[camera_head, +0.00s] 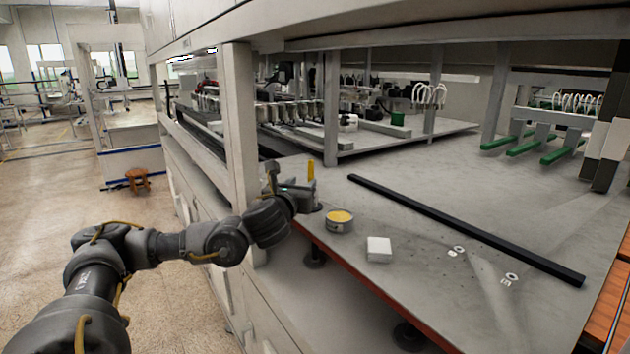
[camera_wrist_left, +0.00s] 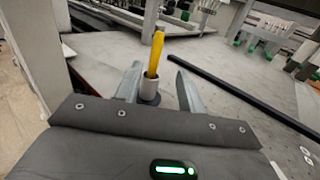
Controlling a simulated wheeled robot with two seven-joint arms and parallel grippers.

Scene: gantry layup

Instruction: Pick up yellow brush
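The yellow brush (camera_head: 310,170) stands upright in a small grey holder at the left front part of the grey work surface. In the left wrist view the brush (camera_wrist_left: 156,55) rises out of its light cylindrical holder (camera_wrist_left: 149,88), which has a dark base. My left gripper (camera_head: 292,186) is at the brush, coming from the left. In the left wrist view my left gripper (camera_wrist_left: 158,85) is open, with one finger on each side of the holder and gaps between. The lower part of the brush is hidden in the holder. My right gripper is not in view.
A round tin with a yellow top (camera_head: 340,220) and a white block (camera_head: 379,249) are right of the brush. A long black bar (camera_head: 460,228) lies across the surface. A white post (camera_head: 241,125) stands close behind my left gripper.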

